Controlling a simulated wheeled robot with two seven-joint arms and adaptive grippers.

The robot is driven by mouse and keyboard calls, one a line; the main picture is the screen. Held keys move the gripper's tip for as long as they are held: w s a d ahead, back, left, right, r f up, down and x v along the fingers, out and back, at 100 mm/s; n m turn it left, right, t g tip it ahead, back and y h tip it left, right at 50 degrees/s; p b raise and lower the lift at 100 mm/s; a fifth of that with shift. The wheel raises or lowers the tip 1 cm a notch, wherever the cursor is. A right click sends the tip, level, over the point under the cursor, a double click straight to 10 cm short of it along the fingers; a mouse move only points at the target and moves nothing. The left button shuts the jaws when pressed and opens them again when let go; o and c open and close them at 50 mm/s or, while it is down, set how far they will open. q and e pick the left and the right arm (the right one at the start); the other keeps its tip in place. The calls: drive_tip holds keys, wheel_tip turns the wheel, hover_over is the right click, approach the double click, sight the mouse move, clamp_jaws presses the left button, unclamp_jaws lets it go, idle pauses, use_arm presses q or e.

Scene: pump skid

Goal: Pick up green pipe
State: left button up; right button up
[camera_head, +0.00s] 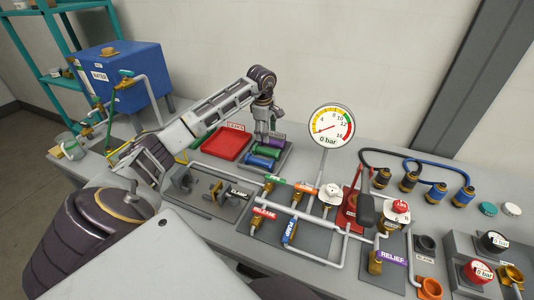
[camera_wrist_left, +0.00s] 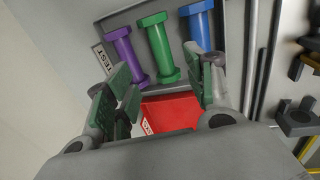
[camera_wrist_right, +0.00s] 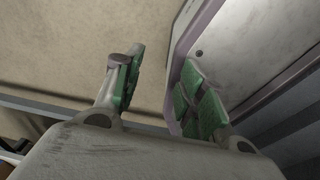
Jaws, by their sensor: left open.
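The green pipe (camera_head: 267,152) is a flanged spool lying on a grey tray (camera_head: 287,157) between a purple pipe (camera_head: 276,143) and a blue pipe (camera_head: 258,162). The left wrist view also shows the green pipe (camera_wrist_left: 158,50), with the purple pipe (camera_wrist_left: 126,56) to its left and the blue pipe (camera_wrist_left: 196,25) to its right. My left gripper (camera_head: 268,128) is above the pipes, pointing down. Its fingers are apart and empty (camera_wrist_left: 160,85), on either side of the green pipe's near end in the picture, not touching it. My right gripper (camera_wrist_right: 165,75) is open and empty, away from the pipes.
A red tray (camera_head: 229,144) lies left of the pipes and shows between the fingers in the left wrist view (camera_wrist_left: 172,112). A pressure gauge (camera_head: 331,126) stands to the right. Valves and grey piping (camera_head: 300,215) fill the bench in front. A blue tank (camera_head: 120,75) stands far left.

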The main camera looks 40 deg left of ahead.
use_arm(q)
hover_over(267, 150)
drive_tip(key=f, duration=0.5)
drive_tip(key=shift+s+d+f, duration=0.2)
drive_tip(key=shift+s+f, duration=0.05)
drive_tip(key=shift+s, duration=0.05)
drive_tip(key=shift+w+f, duration=0.1)
drive_tip(key=shift+f, duration=0.4)
use_arm(e)
drive_tip(key=shift+w+r, duration=0.25)
drive_tip(key=shift+w, duration=0.65)
use_arm(q)
drive_tip(key=shift+f, duration=0.2)
drive_tip(key=shift+a+f+p, duration=0.1)
drive_tip(key=shift+f+p, duration=0.3)
drive_tip(key=shift+f, duration=0.3)
wheel_tip(267, 150, down, 2)
drive_tip(key=shift+w+a+f, duration=0.15)
drive_tip(key=shift+w+f, duration=0.1)
drive_tip(key=shift+f, duration=0.45)
use_arm(e)
drive_tip(key=shift+s+a+r, duration=0.4)
drive_tip(key=shift+s+a, duration=0.05)
drive_tip(key=shift+a, duration=0.2)
